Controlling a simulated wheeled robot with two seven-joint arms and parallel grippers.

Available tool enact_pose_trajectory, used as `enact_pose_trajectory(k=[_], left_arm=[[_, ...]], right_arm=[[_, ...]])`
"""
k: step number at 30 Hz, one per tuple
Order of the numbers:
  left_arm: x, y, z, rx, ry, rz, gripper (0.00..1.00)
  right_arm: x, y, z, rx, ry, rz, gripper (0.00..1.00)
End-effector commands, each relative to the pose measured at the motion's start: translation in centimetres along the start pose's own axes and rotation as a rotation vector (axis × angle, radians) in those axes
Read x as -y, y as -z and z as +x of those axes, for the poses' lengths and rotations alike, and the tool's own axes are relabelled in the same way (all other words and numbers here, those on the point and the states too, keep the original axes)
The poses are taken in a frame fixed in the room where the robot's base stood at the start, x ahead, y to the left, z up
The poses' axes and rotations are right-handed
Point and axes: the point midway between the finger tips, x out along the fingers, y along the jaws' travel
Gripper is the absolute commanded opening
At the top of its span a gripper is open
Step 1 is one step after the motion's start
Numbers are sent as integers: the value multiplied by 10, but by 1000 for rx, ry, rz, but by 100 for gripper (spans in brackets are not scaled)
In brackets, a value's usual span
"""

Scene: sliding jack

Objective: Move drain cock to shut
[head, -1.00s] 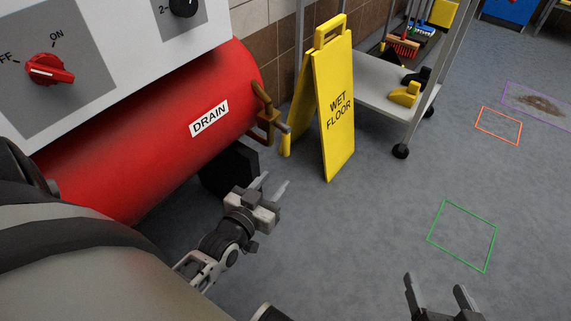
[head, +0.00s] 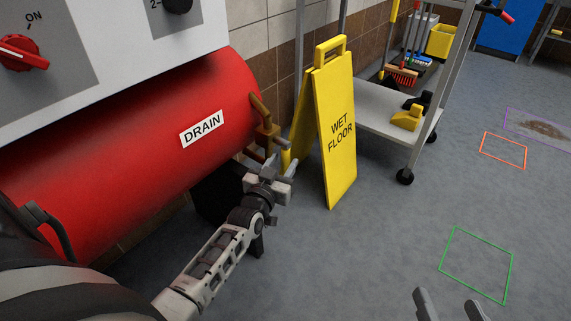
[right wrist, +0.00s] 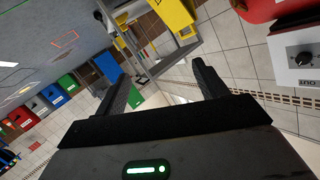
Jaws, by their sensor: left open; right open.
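The drain cock (head: 264,128) is a brass fitting with a curved handle on the right end of the red tank (head: 110,165), beside the white DRAIN label (head: 202,129). My left gripper (head: 282,158) is open just below the cock, its fingers pointing up at the outlet. They overlap the cock's lower part in the picture; I cannot tell whether they touch it. My right gripper (head: 450,301) is open and empty over the floor at the bottom right. Its two spread fingers also show in the right wrist view (right wrist: 160,80).
A yellow WET FLOOR sign (head: 338,130) stands just right of the cock. A grey trolley (head: 380,122) with yellow items on its shelf stands behind it. The white panel (head: 100,60) with a red knob (head: 22,53) is above the tank.

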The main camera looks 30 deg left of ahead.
Motion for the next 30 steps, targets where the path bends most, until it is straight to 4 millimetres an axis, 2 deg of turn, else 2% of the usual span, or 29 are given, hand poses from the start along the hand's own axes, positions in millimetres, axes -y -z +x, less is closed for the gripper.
enact_pose_trajectory(k=[3, 6, 16, 17, 18, 21, 30], left_arm=[[0, -2, 15, -1, 0, 0, 41], [0, -1, 22, 0, -1, 0, 41], [0, 0, 25, 1, -1, 0, 41], [0, 0, 25, 1, -1, 0, 35], [0, 0, 25, 1, -1, 0, 24], [0, 0, 25, 1, -1, 0, 0], [-4, 3, 25, 21, -7, 5, 0]], right_arm=[[1, -2, 1, -12, 12, 23, 72], [2, 0, 0, -20, 22, 37, 72], [4, 6, 1, -36, 26, 44, 72], [4, 6, 1, -36, 26, 44, 72], [4, 6, 1, -37, 25, 44, 72], [4, 6, 1, -38, 25, 45, 72], [5, 13, 0, -33, 14, 23, 72]])
